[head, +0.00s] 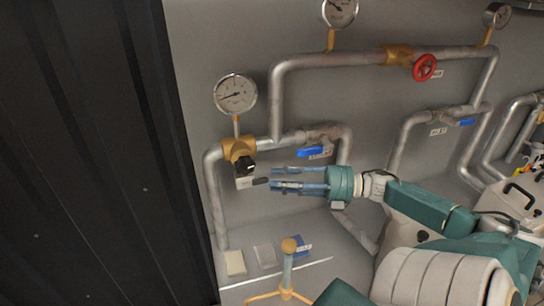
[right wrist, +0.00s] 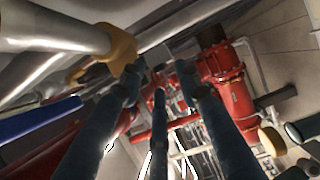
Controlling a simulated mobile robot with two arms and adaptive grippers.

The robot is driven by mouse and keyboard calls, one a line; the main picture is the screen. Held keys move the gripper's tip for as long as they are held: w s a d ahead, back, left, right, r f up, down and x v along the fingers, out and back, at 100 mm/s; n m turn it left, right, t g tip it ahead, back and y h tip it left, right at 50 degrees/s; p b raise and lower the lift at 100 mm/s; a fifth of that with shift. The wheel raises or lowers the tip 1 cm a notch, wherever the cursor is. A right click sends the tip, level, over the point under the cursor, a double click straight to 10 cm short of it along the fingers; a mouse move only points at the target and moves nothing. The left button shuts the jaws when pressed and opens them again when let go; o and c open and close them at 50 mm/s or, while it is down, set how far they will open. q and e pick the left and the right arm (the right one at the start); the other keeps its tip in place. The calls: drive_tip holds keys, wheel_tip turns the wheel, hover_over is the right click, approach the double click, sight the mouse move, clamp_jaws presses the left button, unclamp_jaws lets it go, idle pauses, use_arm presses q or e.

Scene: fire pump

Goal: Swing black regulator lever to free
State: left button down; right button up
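The black regulator lever (head: 245,165) sits on the front of a brass valve body (head: 237,148), under a round dial gauge (head: 235,94) in the head view. A small pale block shows just below the black part. My right gripper (head: 271,178) reaches in from the right, its fingers pointing left at the valve, a little right of and below the black part. Its fingers are spread with nothing between them. In the right wrist view, the gripper (right wrist: 157,85) shows spread fingers, with a brass fitting (right wrist: 122,45) beyond them; I cannot make out the lever there. My left gripper is not in view.
A blue-handled valve (head: 312,152) is on the pipe right of the regulator, above my gripper. A red handwheel (head: 425,67) is on the upper pipe. A brass-topped post (head: 288,246) stands below. A dark ribbed panel (head: 90,150) fills the left side.

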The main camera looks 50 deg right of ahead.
drive_tip(key=v, duration=0.9)
drive_tip(key=shift+s, duration=0.2)
